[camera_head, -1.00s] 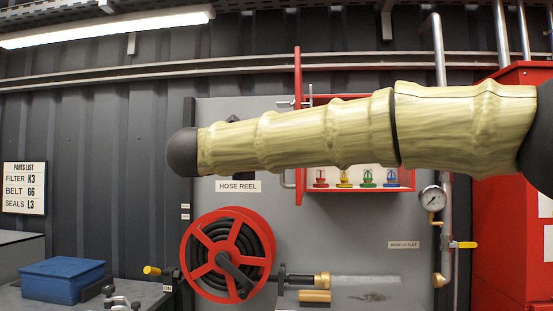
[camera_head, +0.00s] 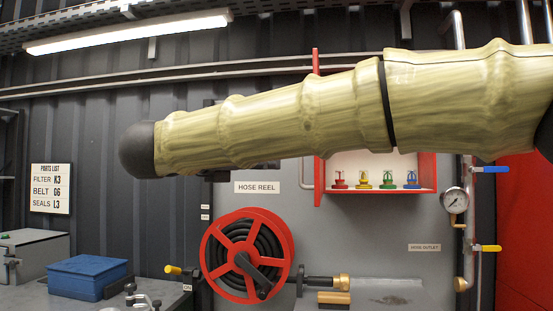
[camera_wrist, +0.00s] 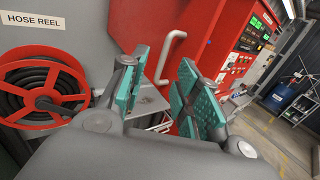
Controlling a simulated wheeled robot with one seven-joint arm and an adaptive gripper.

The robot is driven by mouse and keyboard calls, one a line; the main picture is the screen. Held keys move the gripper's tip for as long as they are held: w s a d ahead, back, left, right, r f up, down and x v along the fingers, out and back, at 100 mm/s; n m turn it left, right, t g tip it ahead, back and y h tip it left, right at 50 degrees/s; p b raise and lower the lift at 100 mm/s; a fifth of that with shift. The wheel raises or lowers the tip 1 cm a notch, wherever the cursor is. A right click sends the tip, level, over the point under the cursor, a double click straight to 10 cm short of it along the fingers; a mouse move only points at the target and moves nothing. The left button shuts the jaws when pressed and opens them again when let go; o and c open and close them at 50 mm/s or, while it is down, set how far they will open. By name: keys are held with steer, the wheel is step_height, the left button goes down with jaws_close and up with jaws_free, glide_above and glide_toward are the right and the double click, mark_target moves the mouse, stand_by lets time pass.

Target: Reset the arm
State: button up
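My arm, a yellowish jointed sleeve with a dark rounded end, stretches across the upper part of the head view from the right edge. My gripper (camera_wrist: 160,92) shows in the wrist view with two teal pads held apart, and nothing sits between them. The gripper is not clearly visible in the head view. The red hose reel (camera_head: 247,255) stands below the arm in the head view, and it also shows at the left of the wrist view (camera_wrist: 42,88).
A red cabinet (camera_head: 375,190) with several coloured sprinkler heads hangs partly behind my arm. A pressure gauge (camera_head: 454,200) and pipes stand at the right. A blue box (camera_head: 88,278) sits on the left bench. A red control panel (camera_wrist: 245,45) and open floor show in the wrist view.

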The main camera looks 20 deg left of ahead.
steer(key=shift+v, duration=0.75)
steer(key=shift+w+f, duration=0.1)
